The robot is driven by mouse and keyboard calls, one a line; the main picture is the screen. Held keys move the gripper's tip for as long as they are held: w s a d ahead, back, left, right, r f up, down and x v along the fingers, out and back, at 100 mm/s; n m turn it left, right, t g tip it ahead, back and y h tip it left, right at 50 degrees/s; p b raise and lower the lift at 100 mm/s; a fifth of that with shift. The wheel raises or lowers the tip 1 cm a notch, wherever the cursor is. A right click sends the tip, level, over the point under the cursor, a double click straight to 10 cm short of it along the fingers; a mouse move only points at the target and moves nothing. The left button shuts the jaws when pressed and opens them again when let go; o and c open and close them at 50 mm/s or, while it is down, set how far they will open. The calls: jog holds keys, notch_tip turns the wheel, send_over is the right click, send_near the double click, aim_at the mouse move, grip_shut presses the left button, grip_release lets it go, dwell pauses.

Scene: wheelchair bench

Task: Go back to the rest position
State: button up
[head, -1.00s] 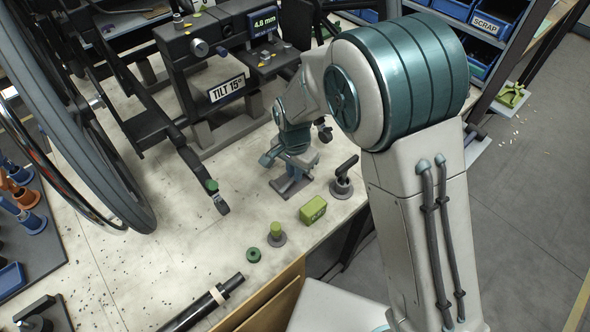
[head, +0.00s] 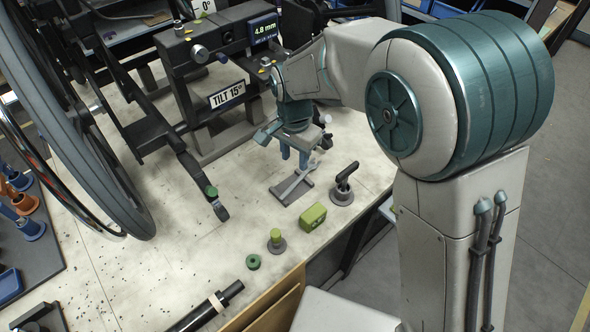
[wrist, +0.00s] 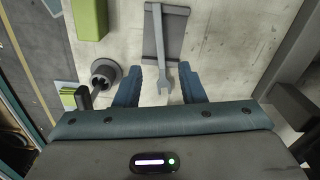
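My gripper (head: 294,158) is above the bench, over a grey wrench (head: 298,182) that lies on a dark flat rest (head: 280,192).
A black-handled tool on a round base (head: 342,190), a green box (head: 312,217), a green-topped peg (head: 276,240) and a green ring (head: 253,262) stand near the bench's front edge. The wheelchair frame with its tilt sign (head: 227,94) stands behind and left.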

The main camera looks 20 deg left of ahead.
notch_tip(320, 180, up, 5)
jog(key=d+r+n, duration=0.1)
jog(key=d+r, duration=0.1)
jog(key=d, duration=0.7)
jog(key=d+r, duration=0.3)
jog(key=d, duration=0.6)
jog(key=s+d+n+t, duration=0.1)
jog(key=s+d, duration=0.4)
jog(key=d, duration=0.3)
jog(key=s+d+n+t, duration=0.1)
jog(key=s+d, duration=0.4)
jog(key=d, duration=0.3)
jog(key=shift+s+f+t, duration=0.25)
jog(key=shift+s+t, duration=0.05)
jog(key=shift+s, duration=0.05)
